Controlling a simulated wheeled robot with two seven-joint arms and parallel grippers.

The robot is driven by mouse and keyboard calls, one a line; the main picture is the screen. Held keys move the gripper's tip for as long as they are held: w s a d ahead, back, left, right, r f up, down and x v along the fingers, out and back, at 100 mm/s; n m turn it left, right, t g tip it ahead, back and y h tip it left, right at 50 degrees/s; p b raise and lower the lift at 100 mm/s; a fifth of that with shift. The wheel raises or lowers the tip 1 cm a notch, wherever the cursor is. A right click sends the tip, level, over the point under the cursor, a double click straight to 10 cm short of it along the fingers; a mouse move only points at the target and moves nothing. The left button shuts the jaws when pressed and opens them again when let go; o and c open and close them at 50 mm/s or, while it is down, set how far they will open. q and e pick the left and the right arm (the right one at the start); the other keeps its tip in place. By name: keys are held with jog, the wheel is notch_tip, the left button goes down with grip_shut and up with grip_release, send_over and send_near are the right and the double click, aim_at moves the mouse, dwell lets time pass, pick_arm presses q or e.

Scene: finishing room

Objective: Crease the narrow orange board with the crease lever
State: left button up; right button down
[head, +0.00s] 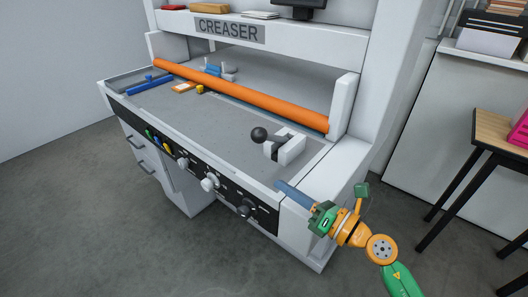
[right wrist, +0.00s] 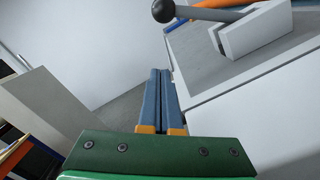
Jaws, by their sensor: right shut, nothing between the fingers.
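The crease lever (head: 258,134) has a dark ball knob and sits in a white bracket at the right end of the creaser's grey bed (head: 225,122). Its knob and rod also show at the top of the right wrist view (right wrist: 164,10). A small orange piece (head: 182,87) lies flat on the bed at the far left; I cannot tell whether it is the narrow orange board. My right gripper (head: 281,186) has blue fingers, shut and empty, at the bed's front right edge, apart from the lever. Its fingers also show in the right wrist view (right wrist: 167,74). My left gripper is not in view.
A long orange bar (head: 240,94) spans the creaser above the bed. Knobs (head: 209,183) line the front panel. A wooden-topped table (head: 492,125) stands at the right.

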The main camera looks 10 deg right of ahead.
aim_at(274, 137)
jog(key=x, duration=0.7)
jog(key=shift+w+a+r+p, duration=0.15)
jog(key=shift+w+a+p, duration=0.1)
jog(key=shift+w+p, duration=0.15)
jog(key=shift+w+d+r+p, duration=0.25)
jog(key=shift+w+r+p, duration=0.45)
jog(key=shift+r, duration=0.4)
jog(key=shift+w+d+r, duration=0.35)
jog(key=shift+r, duration=0.1)
